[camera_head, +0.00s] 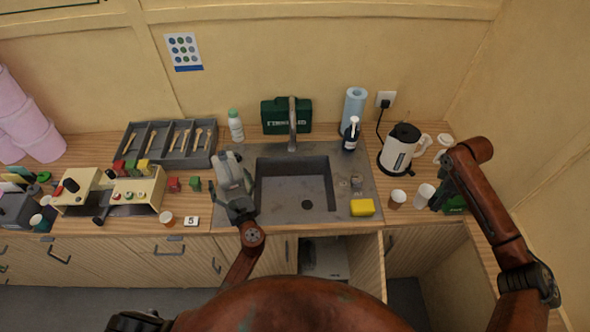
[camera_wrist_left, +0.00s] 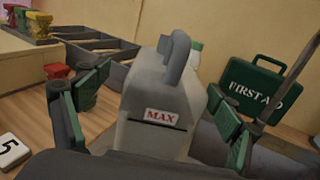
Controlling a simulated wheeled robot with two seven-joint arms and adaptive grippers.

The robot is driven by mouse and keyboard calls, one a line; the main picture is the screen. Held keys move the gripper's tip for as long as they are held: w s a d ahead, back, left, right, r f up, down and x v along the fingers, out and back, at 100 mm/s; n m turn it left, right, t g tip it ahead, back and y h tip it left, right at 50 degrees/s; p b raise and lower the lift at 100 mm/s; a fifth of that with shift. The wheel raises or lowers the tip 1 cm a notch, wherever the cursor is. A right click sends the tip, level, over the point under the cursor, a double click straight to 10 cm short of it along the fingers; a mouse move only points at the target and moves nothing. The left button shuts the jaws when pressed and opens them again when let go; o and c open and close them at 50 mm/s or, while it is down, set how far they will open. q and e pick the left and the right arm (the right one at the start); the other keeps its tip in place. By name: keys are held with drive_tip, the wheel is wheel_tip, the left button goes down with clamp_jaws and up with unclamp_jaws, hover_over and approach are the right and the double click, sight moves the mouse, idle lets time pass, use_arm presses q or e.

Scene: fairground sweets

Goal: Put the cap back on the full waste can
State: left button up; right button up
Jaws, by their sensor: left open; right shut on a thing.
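A grey-white can with a red MAX label and a top handle (camera_wrist_left: 157,105) stands at the left of the sink; it also shows in the head view (camera_head: 231,172). I take it to be the waste can; I cannot see inside it. My left gripper (camera_head: 238,200) is open, with its green-padded fingers on either side of the can in the wrist view (camera_wrist_left: 155,115). My right gripper (camera_head: 438,200) is at the right end of the counter, shut on a small white thing (camera_head: 424,194) at its fingertips. I cannot tell whether this is the cap.
The sink (camera_head: 296,186) lies right of the can, with a yellow sponge (camera_head: 362,207) at its front edge. A brown-filled cup (camera_head: 397,199) and kettle (camera_head: 399,150) stand near my right gripper. A green first-aid case (camera_head: 272,116) and white bottle (camera_head: 236,126) stand behind.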

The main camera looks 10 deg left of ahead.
use_arm(q)
drive_tip(key=x, duration=0.1)
drive_tip(key=p+x, duration=0.1)
drive_tip(key=x, duration=0.2)
drive_tip(key=shift+w+d+r+p, duration=0.25)
drive_tip(key=shift+w+r+p, duration=0.1)
drive_tip(key=shift+w, duration=0.1)
use_arm(e)
drive_tip(key=shift+r, duration=0.75)
use_arm(q)
drive_tip(key=shift+w+a+f, duration=0.15)
drive_tip(key=shift+w+a, duration=0.15)
drive_tip(key=shift+c, duration=0.4)
drive_tip(key=c, duration=2.1)
drive_tip(key=shift+o, duration=0.2)
drive_tip(key=shift+r, duration=0.25)
